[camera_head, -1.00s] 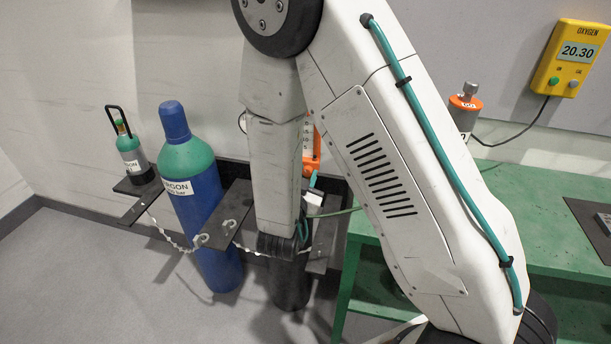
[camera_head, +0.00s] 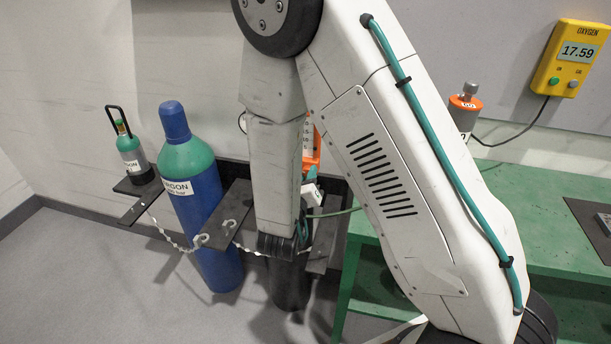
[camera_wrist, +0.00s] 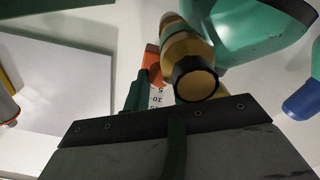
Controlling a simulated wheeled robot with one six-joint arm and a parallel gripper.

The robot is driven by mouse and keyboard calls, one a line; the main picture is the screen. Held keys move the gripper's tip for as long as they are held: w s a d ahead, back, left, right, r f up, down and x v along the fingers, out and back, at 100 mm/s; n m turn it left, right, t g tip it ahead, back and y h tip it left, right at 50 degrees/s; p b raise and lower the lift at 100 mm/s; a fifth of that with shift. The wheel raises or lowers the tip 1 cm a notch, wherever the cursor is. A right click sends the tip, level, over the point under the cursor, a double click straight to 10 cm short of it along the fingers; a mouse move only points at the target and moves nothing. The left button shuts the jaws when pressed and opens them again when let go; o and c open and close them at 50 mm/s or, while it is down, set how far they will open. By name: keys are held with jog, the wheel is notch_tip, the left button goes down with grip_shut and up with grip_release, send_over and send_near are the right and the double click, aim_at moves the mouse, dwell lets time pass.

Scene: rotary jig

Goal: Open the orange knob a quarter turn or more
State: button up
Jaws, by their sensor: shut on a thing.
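In the head view, an orange part (camera_head: 315,158) shows beside a white scale, just right of my forearm; most of it is hidden. In the wrist view, an orange piece (camera_wrist: 152,60) and the upside-down scale (camera_wrist: 156,96) sit beside a brass-coloured fitting (camera_wrist: 190,62) with a black end ring. My gripper (camera_wrist: 158,88) reaches in at this spot with its green fingers and is shut on the orange knob; the grip itself is mostly hidden. In the head view, only a small white and teal part of its end shows at the edge of my forearm.
A blue and green argon cylinder (camera_head: 196,200) stands left, held by a chain (camera_head: 172,234). A green bench (camera_head: 540,215) is right. A yellow oxygen meter (camera_head: 575,65) on the wall reads 17.59.

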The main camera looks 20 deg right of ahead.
jog(key=shift+w+r+n, duration=0.1)
jog(key=shift+n, duration=0.3)
jog(key=o, duration=1)
jog(key=v, duration=0.8)
